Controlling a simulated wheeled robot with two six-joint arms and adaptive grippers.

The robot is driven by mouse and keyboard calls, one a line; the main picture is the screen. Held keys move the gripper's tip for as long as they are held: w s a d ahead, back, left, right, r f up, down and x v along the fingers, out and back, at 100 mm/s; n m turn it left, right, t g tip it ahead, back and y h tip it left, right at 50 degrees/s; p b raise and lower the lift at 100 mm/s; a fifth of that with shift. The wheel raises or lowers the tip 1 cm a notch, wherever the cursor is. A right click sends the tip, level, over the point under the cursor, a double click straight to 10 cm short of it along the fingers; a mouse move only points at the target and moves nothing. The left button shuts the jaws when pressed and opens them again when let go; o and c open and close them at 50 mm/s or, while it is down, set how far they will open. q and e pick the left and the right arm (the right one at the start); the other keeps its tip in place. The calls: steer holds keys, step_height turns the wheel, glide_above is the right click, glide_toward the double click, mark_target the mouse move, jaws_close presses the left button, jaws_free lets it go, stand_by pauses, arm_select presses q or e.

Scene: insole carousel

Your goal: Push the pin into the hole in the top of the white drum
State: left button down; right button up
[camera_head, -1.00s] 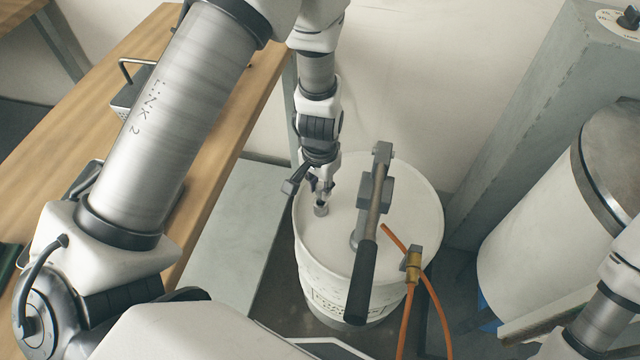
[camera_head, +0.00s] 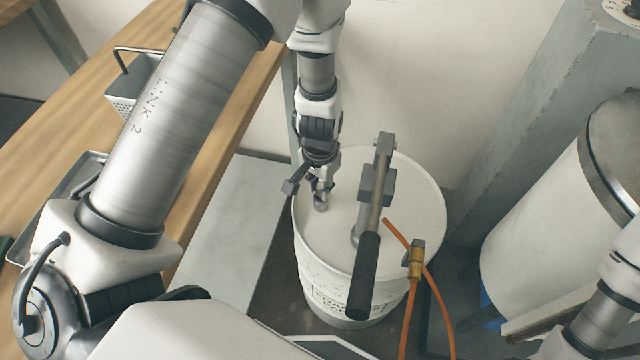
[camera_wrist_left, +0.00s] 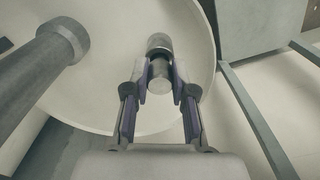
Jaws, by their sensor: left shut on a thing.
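The white drum (camera_head: 410,215) stands upright on the floor, with a lever pump on its top. My left gripper (camera_head: 321,192) is over the left part of the drum's top, pointing down. It is shut on the pin (camera_head: 321,203), a short grey metal cylinder. In the left wrist view the pin (camera_wrist_left: 159,76) sits between the fingertips of the gripper (camera_wrist_left: 160,88), over the white top, with a darker round metal piece just beyond it. I cannot tell whether the pin is in the hole, as the hole is hidden. My right gripper is not in view.
The pump's dark lever handle (camera_head: 364,275) reaches across the drum's front. An orange hose with a brass fitting (camera_head: 416,262) hangs at its right. A wooden table (camera_head: 225,150) lies left, a grey column (camera_head: 530,130) and a large white cylinder (camera_head: 540,220) right.

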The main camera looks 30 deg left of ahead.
arm_select(q)
steer(key=shift+s+f+b, duration=0.1)
steer(key=shift+f+b, duration=0.5)
steer(key=shift+f, duration=0.2)
steer(key=c, duration=0.9)
jaws_free()
steer(key=shift+a, duration=0.15)
steer(key=r, duration=0.8)
steer(key=shift+s+a, duration=0.15)
steer(key=shift+s, duration=0.05)
